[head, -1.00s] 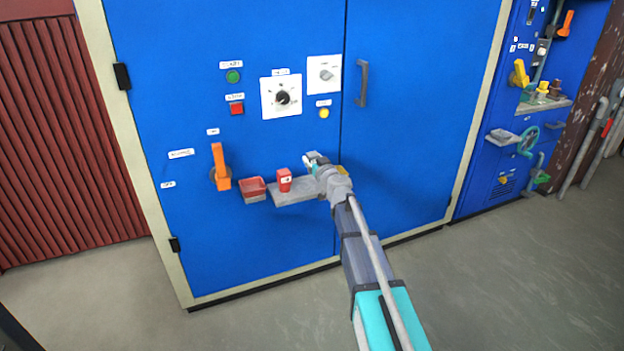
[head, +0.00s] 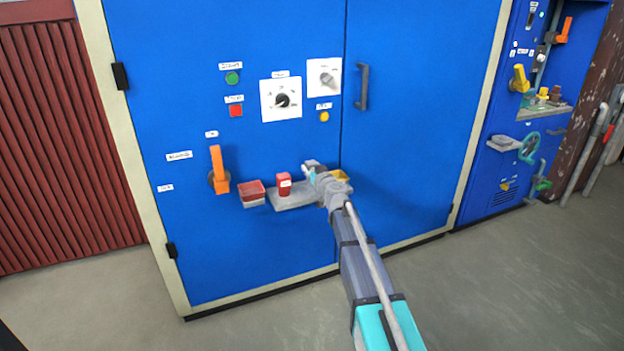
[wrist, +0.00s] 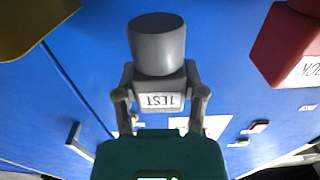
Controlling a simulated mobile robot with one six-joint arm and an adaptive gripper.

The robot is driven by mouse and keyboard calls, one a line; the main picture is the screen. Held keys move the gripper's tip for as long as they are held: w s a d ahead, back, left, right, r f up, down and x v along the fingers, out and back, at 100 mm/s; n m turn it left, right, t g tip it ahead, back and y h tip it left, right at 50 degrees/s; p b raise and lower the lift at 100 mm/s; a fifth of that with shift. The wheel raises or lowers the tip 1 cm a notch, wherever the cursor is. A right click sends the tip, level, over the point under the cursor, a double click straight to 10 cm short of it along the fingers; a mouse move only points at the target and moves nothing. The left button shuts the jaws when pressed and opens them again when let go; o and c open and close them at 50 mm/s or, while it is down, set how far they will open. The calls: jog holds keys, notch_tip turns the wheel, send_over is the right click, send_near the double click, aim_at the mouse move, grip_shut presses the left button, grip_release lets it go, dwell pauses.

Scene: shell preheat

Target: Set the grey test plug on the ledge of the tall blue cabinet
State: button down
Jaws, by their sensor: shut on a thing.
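The grey test plug (wrist: 157,45) has a round dark grey end and a block with a white label reading TEST, upside down in the wrist view. My gripper (wrist: 160,100) is shut on the block, one finger on each side. In the head view my gripper (head: 312,172) is close to the tall blue cabinet (head: 270,40), at the right part of its grey ledge (head: 290,200). The plug is small there and partly hidden by the gripper. I cannot tell whether it touches the ledge.
A red labelled block (head: 284,185) stands on the ledge, left of my gripper. A yellow thing (head: 341,175) shows just right of the gripper. A door handle (head: 362,87) is above right.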

jog(key=shift+f+b, duration=1.25)
jog(key=shift+f, duration=0.3)
jog(key=shift+f, duration=0.15)
jog(key=shift+c, duration=0.9)
grip_release()
jog(key=shift+r, duration=0.2)
jog(key=shift+s, duration=0.2)
jog(key=v, duration=1.1)
jog(key=shift+s, duration=0.25)
jog(key=shift+d, duration=0.1)
